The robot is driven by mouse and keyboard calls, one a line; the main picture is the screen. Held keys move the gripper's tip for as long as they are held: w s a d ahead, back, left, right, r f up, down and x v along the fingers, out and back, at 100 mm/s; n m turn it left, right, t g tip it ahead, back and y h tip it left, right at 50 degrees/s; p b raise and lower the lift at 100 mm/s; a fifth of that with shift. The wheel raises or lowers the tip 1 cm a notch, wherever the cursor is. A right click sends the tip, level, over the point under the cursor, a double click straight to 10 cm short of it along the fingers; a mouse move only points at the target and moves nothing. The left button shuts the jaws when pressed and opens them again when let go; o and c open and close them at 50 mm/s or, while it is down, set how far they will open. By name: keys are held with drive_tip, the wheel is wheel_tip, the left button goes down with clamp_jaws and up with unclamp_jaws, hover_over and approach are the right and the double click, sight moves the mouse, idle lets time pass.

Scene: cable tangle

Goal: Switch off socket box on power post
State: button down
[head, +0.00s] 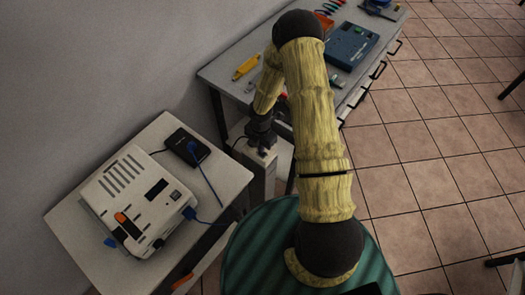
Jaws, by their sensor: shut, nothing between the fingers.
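The power post (262,182) is a pale upright column between the small table and the long workbench. Its top, where dark parts show, is partly covered by my arm and gripper. My gripper (263,149) is shut and empty, pointing down at the top of the post. Whether it touches the post cannot be told from this view. The socket box and its switch cannot be made out clearly here.
The workbench (222,72) behind holds a yellow tool (246,67) and a blue case (352,46). Tiled floor is open at right.

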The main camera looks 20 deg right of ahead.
wheel_tip(320, 180, up, 6)
drive_tip(key=p, duration=0.5)
idle(0.7)
drive_tip(key=s+d+r+m+t+h, duration=0.1)
drive_tip(key=s+d+r+m, duration=0.15)
drive_tip(key=r+m, duration=1.15)
drive_tip(key=s+a+r+m, duration=0.1)
drive_tip(key=s+r+m, duration=0.4)
drive_tip(key=r, duration=0.3)
drive_tip(key=s+a+r+m+t+y, duration=0.1)
drive_tip(key=s+r+m, duration=0.5)
drive_tip(key=s+r, duration=0.1)
drive_tip(key=shift+a+r+t, duration=0.25)
drive_tip(key=shift+r+t, duration=0.05)
drive_tip(key=shift+r, duration=0.35)
drive_tip(key=shift+w, duration=0.1)
